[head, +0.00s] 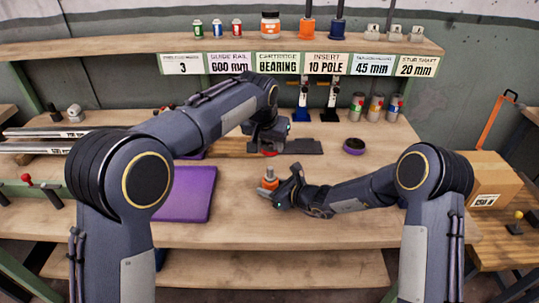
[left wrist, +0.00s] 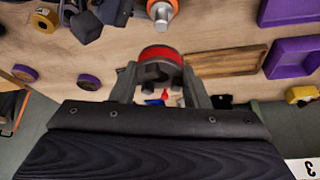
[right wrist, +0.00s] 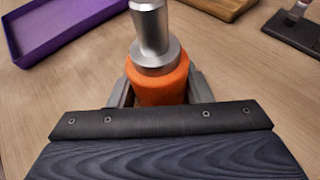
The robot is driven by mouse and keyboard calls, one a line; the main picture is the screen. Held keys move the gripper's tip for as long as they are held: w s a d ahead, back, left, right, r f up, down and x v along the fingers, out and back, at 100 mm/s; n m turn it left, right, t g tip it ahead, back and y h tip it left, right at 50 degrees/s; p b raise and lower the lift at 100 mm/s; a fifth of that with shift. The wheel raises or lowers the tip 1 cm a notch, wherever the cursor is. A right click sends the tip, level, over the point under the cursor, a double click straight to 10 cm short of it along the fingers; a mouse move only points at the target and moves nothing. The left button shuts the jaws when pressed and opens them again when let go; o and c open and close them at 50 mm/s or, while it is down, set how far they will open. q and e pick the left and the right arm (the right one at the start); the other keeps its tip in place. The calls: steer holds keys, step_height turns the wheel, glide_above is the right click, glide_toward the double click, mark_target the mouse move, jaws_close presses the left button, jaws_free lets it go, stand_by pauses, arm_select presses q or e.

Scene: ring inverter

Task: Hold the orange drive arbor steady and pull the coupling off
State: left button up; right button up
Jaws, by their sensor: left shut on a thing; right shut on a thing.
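The orange drive arbor (head: 269,181) stands on the bench, with a silver collar and shaft above its orange body (right wrist: 158,84). My right gripper (head: 279,190) is shut around that orange body low down. The red and dark coupling (left wrist: 160,56) sits between the fingers of my left gripper (left wrist: 160,72), which is shut on it. In the head view my left gripper (head: 268,142) is behind the arbor, and only a bit of red shows under it. In the left wrist view the arbor's silver end (left wrist: 161,12) is apart from the coupling.
A purple tray (head: 183,208) lies left of the arbor. A wooden board (head: 229,148) and a dark flat plate (head: 305,147) lie behind it. A purple round holder (head: 354,145) is at the back right. The front of the bench is clear.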

steer(key=o, duration=1.3)
steer(key=shift+d+r, duration=0.1)
